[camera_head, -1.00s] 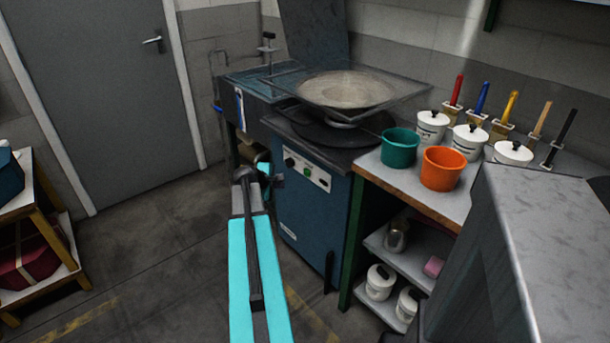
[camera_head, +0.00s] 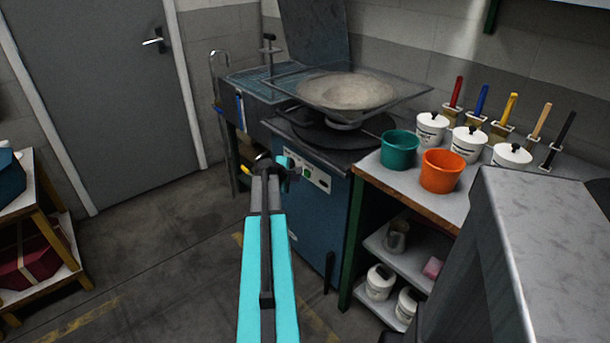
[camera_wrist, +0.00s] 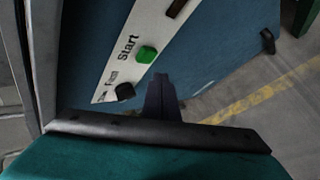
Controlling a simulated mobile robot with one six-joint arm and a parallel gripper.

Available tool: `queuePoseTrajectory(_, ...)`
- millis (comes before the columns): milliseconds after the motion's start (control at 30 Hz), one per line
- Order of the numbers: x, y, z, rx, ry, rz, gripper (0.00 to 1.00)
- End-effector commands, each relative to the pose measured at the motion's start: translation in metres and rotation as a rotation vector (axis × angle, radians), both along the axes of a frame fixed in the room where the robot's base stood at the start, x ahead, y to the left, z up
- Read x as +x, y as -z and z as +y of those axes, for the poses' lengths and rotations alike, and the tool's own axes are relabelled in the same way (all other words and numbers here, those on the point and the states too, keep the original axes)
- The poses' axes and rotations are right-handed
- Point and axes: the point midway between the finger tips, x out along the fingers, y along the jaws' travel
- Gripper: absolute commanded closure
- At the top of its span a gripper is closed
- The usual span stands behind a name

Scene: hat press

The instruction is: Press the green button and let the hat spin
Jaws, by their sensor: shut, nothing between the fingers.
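The green button (camera_head: 306,172) sits on the pale control panel on the front of the blue press (camera_head: 325,225). In the wrist view the green button (camera_wrist: 146,54) is beside the word "Start" and looks unobstructed. My gripper (camera_head: 296,172) is shut and empty just left of the button in the head view. In the wrist view the closed fingertips (camera_wrist: 161,78) are slightly below and right of the button, apart from it in the picture. Whether they touch the panel cannot be told. The beige hat (camera_head: 345,90) lies brim-wide on top of the press.
A black knob (camera_wrist: 125,91) is beside the green button on the panel. The table right of the press holds a teal pot (camera_head: 400,150), an orange pot (camera_head: 441,171), white jars and several brushes. The floor (camera_head: 150,255) to the left is clear.

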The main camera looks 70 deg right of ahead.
Motion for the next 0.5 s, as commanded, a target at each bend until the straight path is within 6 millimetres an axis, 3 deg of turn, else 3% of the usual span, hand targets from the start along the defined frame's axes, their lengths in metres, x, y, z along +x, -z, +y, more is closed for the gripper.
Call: queuePoseTrajectory(500, -0.0077, 0.0001, -0.0108, 0.000, 0.001, 0.001, 1.00)
